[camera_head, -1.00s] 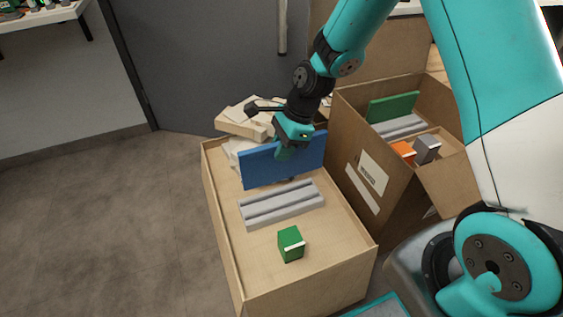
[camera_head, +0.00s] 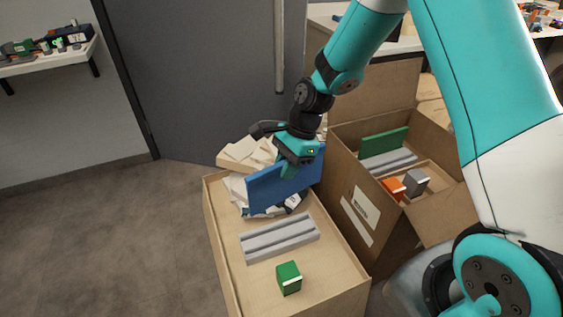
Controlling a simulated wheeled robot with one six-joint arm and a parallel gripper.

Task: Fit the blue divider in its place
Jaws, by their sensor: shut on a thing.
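The blue divider (camera_head: 284,187) is an upright flat panel, slightly tilted. My gripper (camera_head: 290,171) is shut on its top edge and holds it above the back part of the light wooden box. A grey grooved rack (camera_head: 279,238) lies in the box in front of the divider, apart from it. A second grey rack (camera_head: 390,162) lies in the cardboard carton on the right, with a green divider (camera_head: 384,143) standing behind it. The fingertips are partly hidden by the gripper body.
A green block (camera_head: 289,278) sits at the front of the wooden box (camera_head: 222,247). White packing pieces (camera_head: 250,152) pile up at its back. The open carton (camera_head: 357,208) stands close on the right, holding an orange block (camera_head: 391,187) and a grey block (camera_head: 416,182).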

